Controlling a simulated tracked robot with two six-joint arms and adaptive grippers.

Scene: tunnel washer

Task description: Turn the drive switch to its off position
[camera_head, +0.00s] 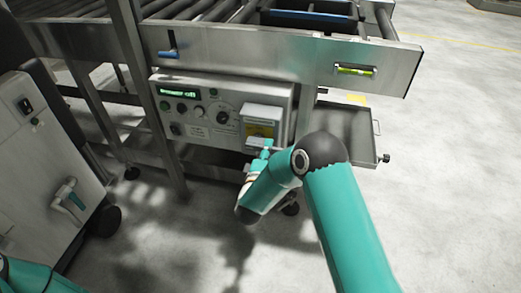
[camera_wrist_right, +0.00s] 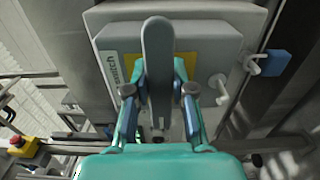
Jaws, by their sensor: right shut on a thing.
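The control panel (camera_head: 212,112) under the conveyor carries a grey switch box (camera_head: 262,117) at its right end. In the right wrist view the box (camera_wrist_right: 262,18) has a yellow plate (camera_wrist_right: 190,62) behind a long grey switch handle (camera_wrist_right: 158,50). The handle points up in that picture. My right gripper (camera_wrist_right: 158,98) is shut on the handle, one finger on each side of its lower part. In the head view the right gripper (camera_head: 260,146) is at the lower front of the box, where the handle is largely hidden. My left gripper is not in view.
A blue padlock (camera_wrist_right: 274,63) hangs beside a light grey peg (camera_wrist_right: 218,85), right of the handle. A red button on a yellow base (camera_wrist_right: 17,144) is at lower left. The panel has a lit green display (camera_head: 178,92) and several knobs. An open tray (camera_head: 345,133) stands right.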

